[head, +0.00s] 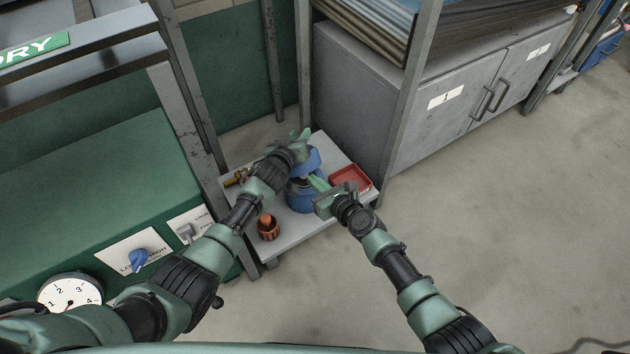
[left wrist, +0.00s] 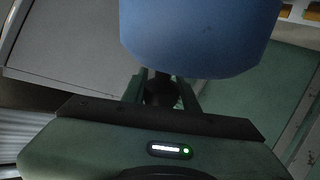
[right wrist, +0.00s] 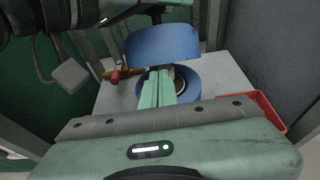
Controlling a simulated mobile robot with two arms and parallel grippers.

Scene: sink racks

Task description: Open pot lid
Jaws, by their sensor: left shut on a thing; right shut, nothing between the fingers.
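The blue pot (head: 300,199) stands on a low white table, its top opening partly visible in the right wrist view (right wrist: 192,92). The blue lid (head: 314,159) is up off the pot, with a gap below it in the right wrist view (right wrist: 163,43). My left gripper (head: 303,142) is shut on the lid; in the left wrist view the lid (left wrist: 200,38) fills the top, and the grip point is partly hidden. My right gripper (head: 316,182) is shut and empty, its fingers (right wrist: 158,85) beside the pot; I cannot tell whether they touch it.
The small white table (head: 292,239) also holds a red tray (head: 351,180) at right, an orange-brown holder (head: 268,229) at front left, and a brass valve with a red part (right wrist: 121,73). A grey cabinet (head: 430,130) stands behind at right, a green console at left. Floor at right is clear.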

